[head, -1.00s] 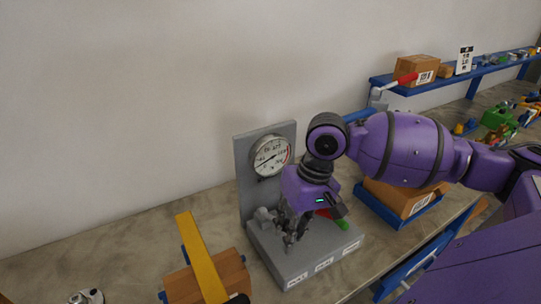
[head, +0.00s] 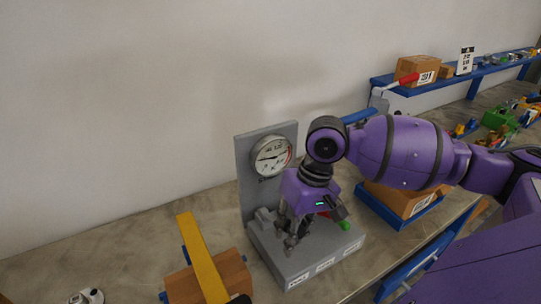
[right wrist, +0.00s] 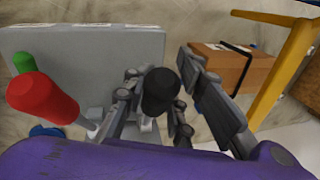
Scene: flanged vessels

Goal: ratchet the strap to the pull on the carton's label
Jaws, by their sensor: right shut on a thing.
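My right gripper (head: 292,238) is shut on a black-ended handle (right wrist: 161,92) over the grey stand. In the right wrist view the black end sits between the fingers. The grey stand (head: 282,266) has an upright back plate with a round white dial (head: 271,157); its needle is too small to read. A brown carton (right wrist: 232,68) with a black strap (right wrist: 236,48) lies beside the stand; it also shows at the lower left of the head view (head: 236,275). Another carton (head: 392,203) with a white label sits in a blue tray. My left gripper is not in view.
A yellow bar (head: 203,260) crosses the strapped carton. A red-ended handle (right wrist: 45,97) and a green one (right wrist: 24,63) stand close to my right gripper. A blue shelf (head: 440,77) at the back right bears a labelled carton (head: 415,69). Bench to the left is mostly bare.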

